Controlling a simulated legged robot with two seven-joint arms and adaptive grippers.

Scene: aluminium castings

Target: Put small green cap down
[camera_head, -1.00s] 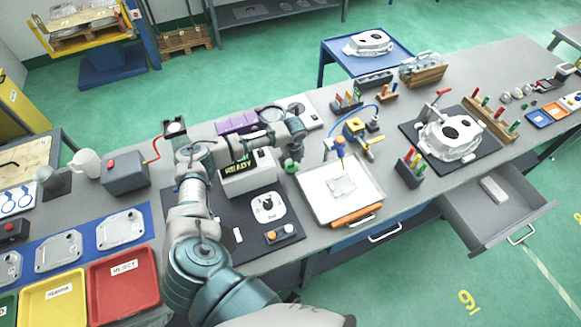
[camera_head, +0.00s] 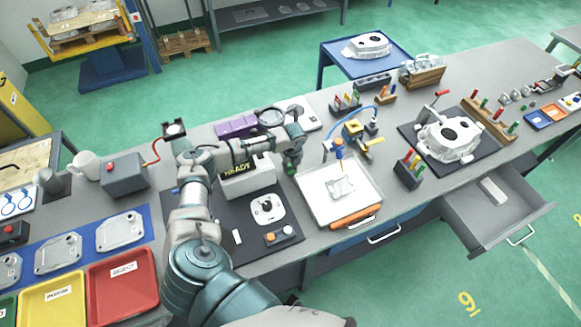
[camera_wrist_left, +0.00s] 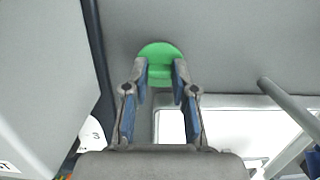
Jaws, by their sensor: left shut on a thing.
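The small green cap (camera_wrist_left: 160,52) is between the fingertips of my left gripper (camera_wrist_left: 160,72) in the left wrist view. The fingers are shut on it from both sides. Its round green top shows beyond the tips, with grey bench surface behind it. In the head view my left gripper (camera_head: 292,160) points down over the bench, between the READY display box (camera_head: 248,180) and the white tray (camera_head: 312,204). The cap is a small green spot (camera_head: 290,169) at its tips there. I cannot tell whether the cap touches the bench. My right gripper is not in view.
A yellow-and-blue fixture with a hose (camera_head: 352,130) stands right of the gripper. A purple block (camera_head: 236,126) and a round magnifier lens (camera_head: 270,116) lie behind the arm. A rack of coloured pegs (camera_head: 408,172) and a casting (camera_head: 450,138) stand farther right.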

